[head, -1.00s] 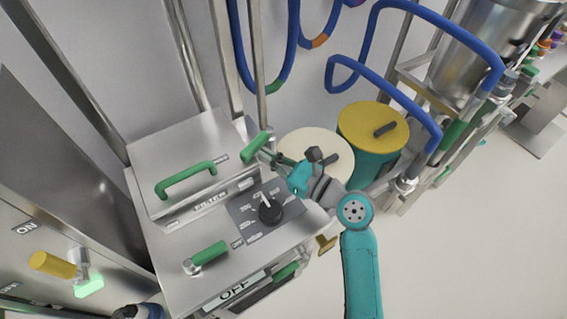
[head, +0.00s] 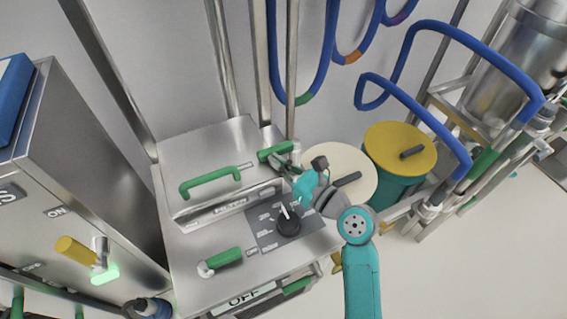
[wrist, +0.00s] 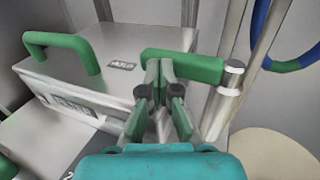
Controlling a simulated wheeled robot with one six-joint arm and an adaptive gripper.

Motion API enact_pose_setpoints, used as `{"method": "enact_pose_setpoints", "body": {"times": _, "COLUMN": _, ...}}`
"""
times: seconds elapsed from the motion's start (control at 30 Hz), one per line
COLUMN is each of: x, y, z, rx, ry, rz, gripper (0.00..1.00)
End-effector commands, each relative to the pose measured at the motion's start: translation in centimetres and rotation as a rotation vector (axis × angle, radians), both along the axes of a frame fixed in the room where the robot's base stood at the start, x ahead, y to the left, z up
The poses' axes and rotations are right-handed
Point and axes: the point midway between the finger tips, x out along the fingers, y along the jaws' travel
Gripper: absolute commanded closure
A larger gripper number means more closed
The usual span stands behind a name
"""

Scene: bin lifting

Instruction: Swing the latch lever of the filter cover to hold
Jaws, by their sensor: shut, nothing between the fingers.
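The latch lever (head: 275,150) is a green bar at the right edge of the steel filter cover (head: 205,155). In the wrist view the lever (wrist: 190,66) runs from a metal pivot post on the right toward the cover on the left. My gripper (head: 281,163) is at the lever's near side. In the wrist view my gripper (wrist: 160,72) is shut, with its fingertips overlapping the lever's middle and nothing between them. Whether they touch it is unclear. A small label (wrist: 122,66) on the cover near the lever's free end is too blurred to read.
A green cover handle (head: 210,181) stands to the left. A black dial (head: 288,226) and a second green lever (head: 224,257) are on the front panel. Steel pipes (head: 291,70) rise behind the latch. Lidded drums (head: 400,150) stand to the right.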

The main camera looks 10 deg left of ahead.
Motion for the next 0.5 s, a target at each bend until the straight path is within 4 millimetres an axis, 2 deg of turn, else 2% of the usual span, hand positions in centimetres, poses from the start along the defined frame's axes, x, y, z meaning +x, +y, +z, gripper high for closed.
{"method": "enact_pose_setpoints", "body": {"times": 0.27, "x": -0.3, "y": -0.5, "z": 0.0, "rx": 0.0, "ry": 0.0, "rz": -0.001, "gripper": 1.0}}
{"method": "enact_pose_setpoints", "body": {"times": 0.5, "x": -2.4, "y": -3.8, "z": -0.1, "rx": 0.001, "ry": 0.002, "rz": -0.004, "gripper": 1.0}}
